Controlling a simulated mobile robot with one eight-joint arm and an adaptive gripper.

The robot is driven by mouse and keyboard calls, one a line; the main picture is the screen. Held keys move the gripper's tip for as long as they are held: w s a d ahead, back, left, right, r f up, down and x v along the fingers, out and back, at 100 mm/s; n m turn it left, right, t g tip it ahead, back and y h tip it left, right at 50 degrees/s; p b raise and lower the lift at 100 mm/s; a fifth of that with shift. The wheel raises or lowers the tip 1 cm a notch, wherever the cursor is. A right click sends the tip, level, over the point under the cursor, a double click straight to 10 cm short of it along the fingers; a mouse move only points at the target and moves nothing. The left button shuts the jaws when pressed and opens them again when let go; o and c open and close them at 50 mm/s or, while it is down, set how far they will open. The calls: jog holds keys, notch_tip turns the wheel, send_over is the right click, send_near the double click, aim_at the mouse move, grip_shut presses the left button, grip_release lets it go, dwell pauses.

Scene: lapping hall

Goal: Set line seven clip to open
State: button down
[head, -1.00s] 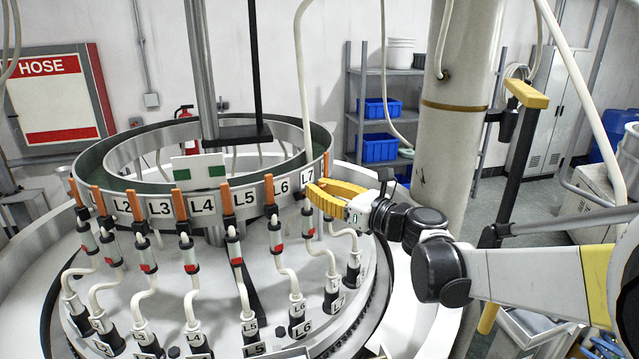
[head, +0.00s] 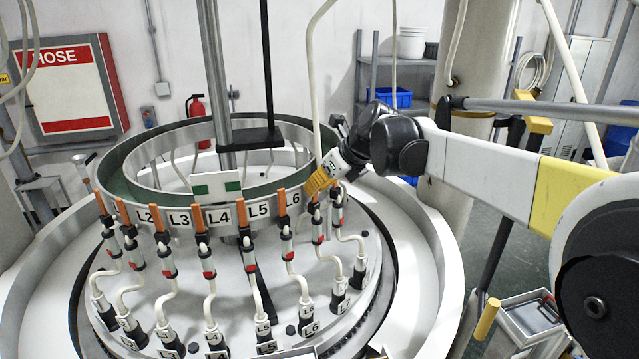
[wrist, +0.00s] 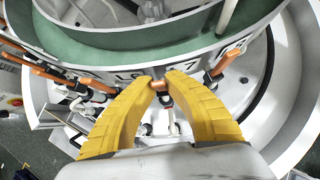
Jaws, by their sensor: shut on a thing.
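The line seven clip has an orange lever (wrist: 158,85), between the L6 and 7 marks on the ring wall in the wrist view. My gripper (wrist: 158,79) is shut on this lever, one yellow fingertip on each side. In the head view my gripper (head: 314,187) is at the ring's right side, just right of the L6 label (head: 292,199), and covers most of the lever and the L7 label. The clip's body (head: 318,228) with a red mark hangs below. The fingers hide how far the lever is swung.
Neighbouring orange levers, such as the line six lever (head: 282,202), stand upright close by. White hoses run down to labelled sockets on the plate (head: 185,300). A hanging white hose (head: 313,80) passes close behind my gripper.

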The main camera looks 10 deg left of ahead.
jog(key=shift+w+a+g+h, duration=0.1)
jog(key=shift+a+g+h, duration=0.1)
jog(key=shift+g+h, duration=0.15)
jog(key=shift+h+p, duration=0.25)
jog(key=shift+p, duration=0.05)
jog(key=c, duration=1.4)
grip_release()
jog(key=v, duration=1.2)
